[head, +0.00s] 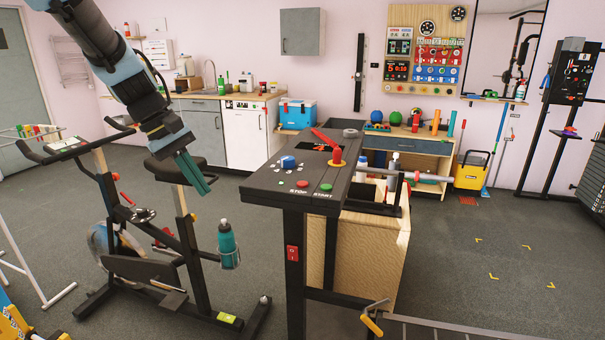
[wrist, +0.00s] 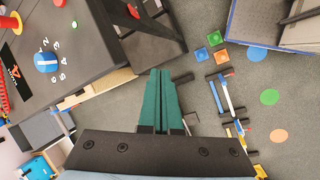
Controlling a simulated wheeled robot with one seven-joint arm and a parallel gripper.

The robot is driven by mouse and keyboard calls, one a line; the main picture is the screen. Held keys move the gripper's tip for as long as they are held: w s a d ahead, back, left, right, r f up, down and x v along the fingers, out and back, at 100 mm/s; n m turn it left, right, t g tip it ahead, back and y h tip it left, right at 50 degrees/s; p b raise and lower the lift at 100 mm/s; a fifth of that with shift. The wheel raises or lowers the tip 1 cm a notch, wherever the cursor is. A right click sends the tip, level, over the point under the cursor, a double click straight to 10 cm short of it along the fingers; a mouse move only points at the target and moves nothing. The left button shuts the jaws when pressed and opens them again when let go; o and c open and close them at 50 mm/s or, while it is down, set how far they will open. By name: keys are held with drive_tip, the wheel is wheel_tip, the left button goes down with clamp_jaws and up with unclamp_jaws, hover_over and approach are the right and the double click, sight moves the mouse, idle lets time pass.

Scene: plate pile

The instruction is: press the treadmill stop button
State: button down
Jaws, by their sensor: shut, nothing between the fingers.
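The red round stop button (head: 302,183) sits on the front part of the dark treadmill console (head: 262,182), above its "STOP" label. The green start button (head: 326,187) is just right of it. My gripper (head: 206,190) is shut and empty, with teal fingers pointing down, in the air left of the console and apart from it. In the wrist view the shut fingers (wrist: 162,72) hang over floor. The console (wrist: 95,70) fills the upper left there.
An exercise bike (head: 185,225) with a teal bottle (head: 227,240) is below my gripper. A red switch (head: 292,253) is on the console's leg. Open floor lies at right.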

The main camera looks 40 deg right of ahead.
drive_tip(key=s+d+r+g+h+p, duration=0.1)
drive_tip(key=s+d+r, duration=0.15)
drive_tip(key=d, duration=0.25)
drive_tip(key=s+d+r+g, duration=0.1)
drive_tip(key=d+r, duration=0.2)
drive_tip(key=d, duration=0.2)
wheel_tip(320, 180, up, 5)
drive_tip(key=m+g+p, duration=0.1)
drive_tip(key=g, duration=0.2)
hover_over(298, 182)
drive_tip(key=shift+f+h, duration=0.1)
drive_tip(key=shift+h, duration=0.2)
drive_tip(key=shift+f, duration=0.15)
wheel_tip(298, 182, down, 7)
drive_tip(key=b, duration=0.5)
drive_tip(key=shift+f+b, duration=0.55)
drive_tip(key=shift+f, duration=0.25)
drive_tip(key=shift+f, duration=0.1)
drive_tip(key=shift+f, duration=0.3)
